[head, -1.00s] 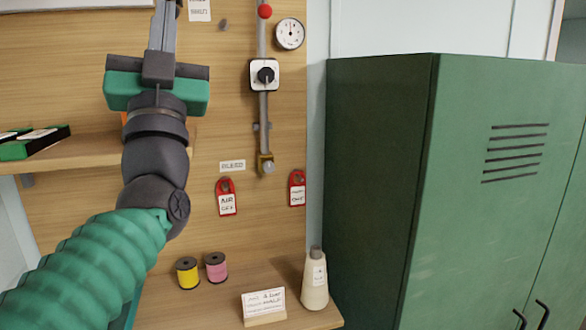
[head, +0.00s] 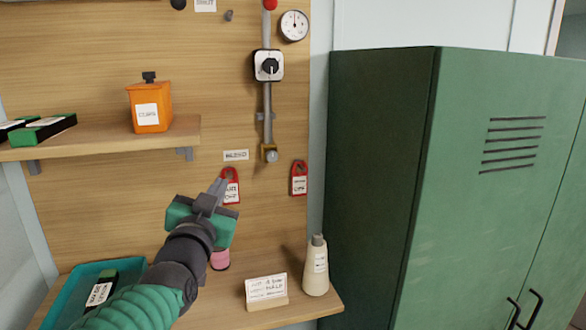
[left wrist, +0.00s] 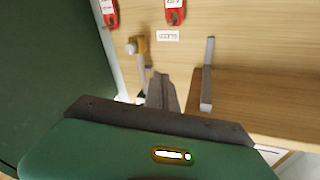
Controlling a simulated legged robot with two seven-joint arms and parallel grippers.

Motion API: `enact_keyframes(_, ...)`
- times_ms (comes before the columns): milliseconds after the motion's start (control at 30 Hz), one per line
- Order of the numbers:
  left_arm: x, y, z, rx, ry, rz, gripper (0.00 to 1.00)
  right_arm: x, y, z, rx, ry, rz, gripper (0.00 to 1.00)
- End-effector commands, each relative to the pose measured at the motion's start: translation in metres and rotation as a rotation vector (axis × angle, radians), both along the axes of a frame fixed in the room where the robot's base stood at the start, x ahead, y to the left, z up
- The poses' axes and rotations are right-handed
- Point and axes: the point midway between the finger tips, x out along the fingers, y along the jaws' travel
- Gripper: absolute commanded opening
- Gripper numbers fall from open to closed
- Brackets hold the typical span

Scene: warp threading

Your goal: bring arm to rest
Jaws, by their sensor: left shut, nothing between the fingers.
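My left gripper (head: 217,187) is in the middle of the head view, in front of the wooden board and above the lower shelf. Its narrow grey fingers are together with nothing between them. They point up toward a red tag (head: 231,188) and overlap its left edge in the picture; I cannot tell whether they touch it. In the left wrist view the closed fingers (left wrist: 160,95) point at the board, near the brass pipe end (left wrist: 137,45). My right gripper is not in view.
A pipe with a black knob (head: 270,67) and a gauge (head: 294,25) is on the board. An orange box (head: 149,108) stands on the upper shelf (head: 100,143). Below are a teal tray (head: 62,298), a pink spool (head: 220,260), a card (head: 266,288) and a cone (head: 316,268). A green locker (head: 380,180) stands right.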

Motion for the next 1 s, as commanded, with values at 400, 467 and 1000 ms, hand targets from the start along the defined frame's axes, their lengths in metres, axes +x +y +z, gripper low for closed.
enact_keyframes(400, -0.134, 0.033, -0.352, -0.155, 0.982, 0.081, 0.00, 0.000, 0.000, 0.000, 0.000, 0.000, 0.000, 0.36)
enact_keyframes(467, -0.172, 0.038, -0.388, -0.180, 1.114, 0.115, 0.00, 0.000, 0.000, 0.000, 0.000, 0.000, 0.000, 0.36)
enact_keyframes(1000, -0.284, 0.051, -0.458, -0.236, 1.456, 0.231, 0.00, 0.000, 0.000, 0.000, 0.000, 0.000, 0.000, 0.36)
